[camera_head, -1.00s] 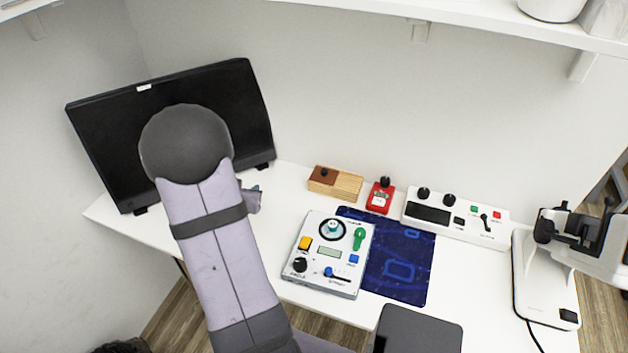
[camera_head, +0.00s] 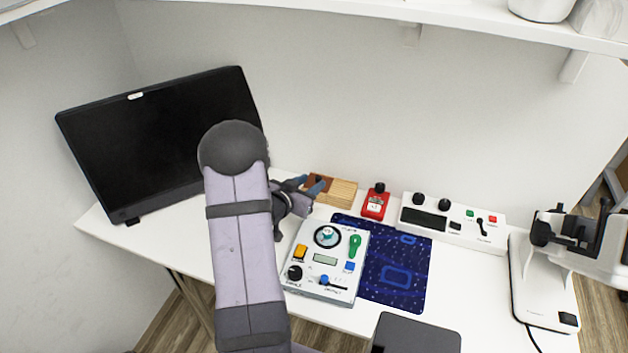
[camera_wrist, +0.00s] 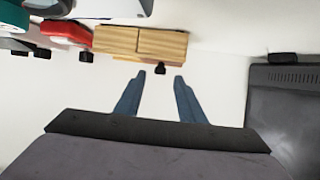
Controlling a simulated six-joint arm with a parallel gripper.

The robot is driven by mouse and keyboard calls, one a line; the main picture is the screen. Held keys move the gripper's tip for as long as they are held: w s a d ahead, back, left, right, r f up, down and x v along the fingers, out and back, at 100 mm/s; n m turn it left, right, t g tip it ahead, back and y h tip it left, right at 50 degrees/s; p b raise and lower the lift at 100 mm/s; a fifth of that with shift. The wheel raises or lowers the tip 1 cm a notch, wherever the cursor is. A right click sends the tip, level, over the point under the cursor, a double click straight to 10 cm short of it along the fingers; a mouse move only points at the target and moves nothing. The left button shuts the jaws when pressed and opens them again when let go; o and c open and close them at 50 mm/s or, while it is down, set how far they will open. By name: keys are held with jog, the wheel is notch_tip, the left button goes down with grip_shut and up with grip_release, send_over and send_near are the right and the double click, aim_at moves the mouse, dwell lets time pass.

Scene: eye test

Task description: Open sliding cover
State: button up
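A light wooden box (camera_head: 343,192) stands at the back of the white desk, with a darker brown sliding cover (camera_head: 313,178) over its left part. In the wrist view the wooden box (camera_wrist: 115,40) is at the top, with a small dark knob (camera_wrist: 160,69) at the cover end. My gripper (camera_head: 311,184) is at the left of the box and partly hides the cover in the head view. In the wrist view my gripper (camera_wrist: 160,76) is open and empty. The knob appears between its fingertips or just beyond them; I cannot tell whether they touch.
A red box with a black knob (camera_head: 375,204) stands right of the wooden box. A white control panel (camera_head: 325,258) lies in front, beside a dark blue mat (camera_head: 410,270). A long white switch box (camera_head: 470,235) is further right. A black monitor (camera_head: 160,140) stands at left.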

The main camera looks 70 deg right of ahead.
aim_at(336, 196)
jog(key=shift+x, duration=1.45)
grip_shut()
jog(key=s+b, duration=0.1)
jog(key=s, duration=0.6)
grip_release()
jog(key=shift+a, duration=0.15)
jog(key=b+v, duration=0.1)
jog(key=v, duration=0.6)
